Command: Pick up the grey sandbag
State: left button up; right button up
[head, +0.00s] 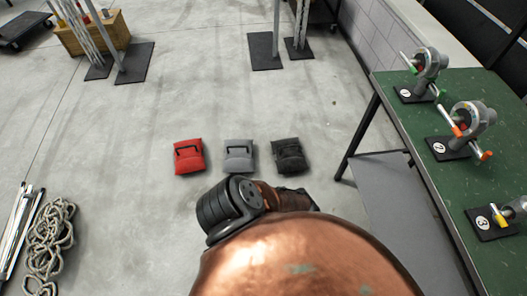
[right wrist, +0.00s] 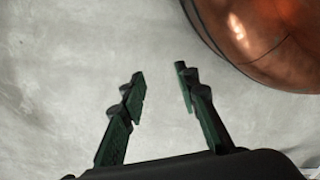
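The grey sandbag (head: 239,156) lies flat on the concrete floor in the head view, with a dark strap handle across its top. It sits between a red sandbag (head: 188,156) on its left and a black sandbag (head: 289,156) on its right, with small gaps between them. My right gripper (right wrist: 160,73) shows in the right wrist view with its two green-and-black fingers apart and nothing between them. My left gripper is not in view.
A green table (head: 443,175) with numbered clamps stands on the right, its leg near the black sandbag. Stands on black mats (head: 133,62) and a wooden crate (head: 92,35) are at the back. Floor around the bags is clear.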

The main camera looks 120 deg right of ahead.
aim_at(238, 159)
jog(key=u, duration=0.45)
jog(key=k, duration=0.5)
jog(key=z, duration=0.75)
